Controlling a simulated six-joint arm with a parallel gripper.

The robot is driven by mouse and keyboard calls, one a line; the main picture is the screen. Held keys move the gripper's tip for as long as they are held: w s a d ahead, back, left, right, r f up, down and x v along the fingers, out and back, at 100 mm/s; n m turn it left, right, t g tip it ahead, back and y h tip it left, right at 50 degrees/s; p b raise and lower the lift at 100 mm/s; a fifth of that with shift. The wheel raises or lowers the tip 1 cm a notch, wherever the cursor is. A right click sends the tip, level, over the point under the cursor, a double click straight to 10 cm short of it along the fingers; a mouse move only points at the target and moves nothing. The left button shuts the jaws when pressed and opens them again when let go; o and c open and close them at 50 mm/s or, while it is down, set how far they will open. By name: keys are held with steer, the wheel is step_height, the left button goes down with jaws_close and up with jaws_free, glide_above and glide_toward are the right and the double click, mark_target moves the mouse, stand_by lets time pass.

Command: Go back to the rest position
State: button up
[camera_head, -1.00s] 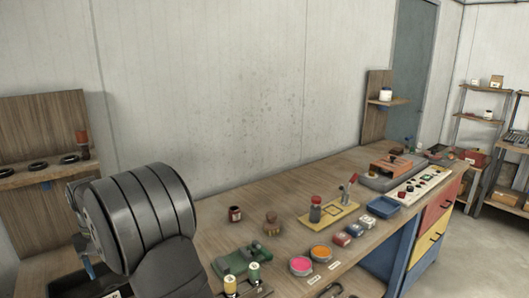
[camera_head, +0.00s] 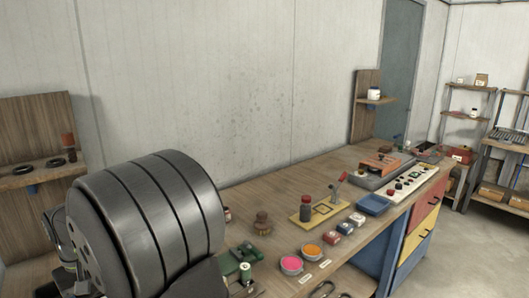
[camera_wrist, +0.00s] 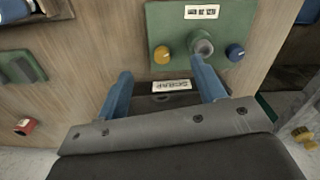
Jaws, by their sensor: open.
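My gripper (camera_wrist: 163,85) is open in the wrist view, with its two blue fingers apart and nothing held between them. Beyond the fingers is a wooden surface with a small label (camera_wrist: 171,86) that seems to read "SCRAP". A green plate (camera_wrist: 180,38) with a yellow knob, a grey round fitting and a blue knob lies just past the fingertips. In the head view my dark arm link fills the lower left, and my fingers cannot be made out there.
A wooden shelf (camera_head: 30,178) stands left behind my arm. The bench's back strip is mostly clear.

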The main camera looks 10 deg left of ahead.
steer(key=s+a+f, duration=0.1)
steer(key=a, duration=0.1)
steer(key=s+a+f, duration=0.1)
steer(key=a+f, duration=0.1)
steer(key=s+a+f, duration=0.1)
steer(key=s+a, duration=0.1)
steer(key=shift+f, duration=0.25)
steer(key=shift+s+a+f, duration=0.1)
steer(key=shift+a+f, duration=0.05)
steer(key=shift+f, duration=0.35)
steer(key=shift+s+a+f, duration=0.1)
steer(key=shift+a+f, duration=0.05)
steer(key=shift+f, duration=0.35)
steer(key=shift+w+f, duration=0.1)
steer(key=shift+f, duration=0.4)
steer(key=o, duration=0.8)
steer(key=s+a+r+m, duration=0.1)
steer(key=s+a+r, duration=0.15)
steer(key=r, duration=0.45)
steer(key=s+a+r+m, duration=0.1)
steer(key=a+r, duration=0.3)
steer(key=r, duration=0.4)
step_height(320, 180, down, 10)
steer(key=shift+s+r, duration=0.1)
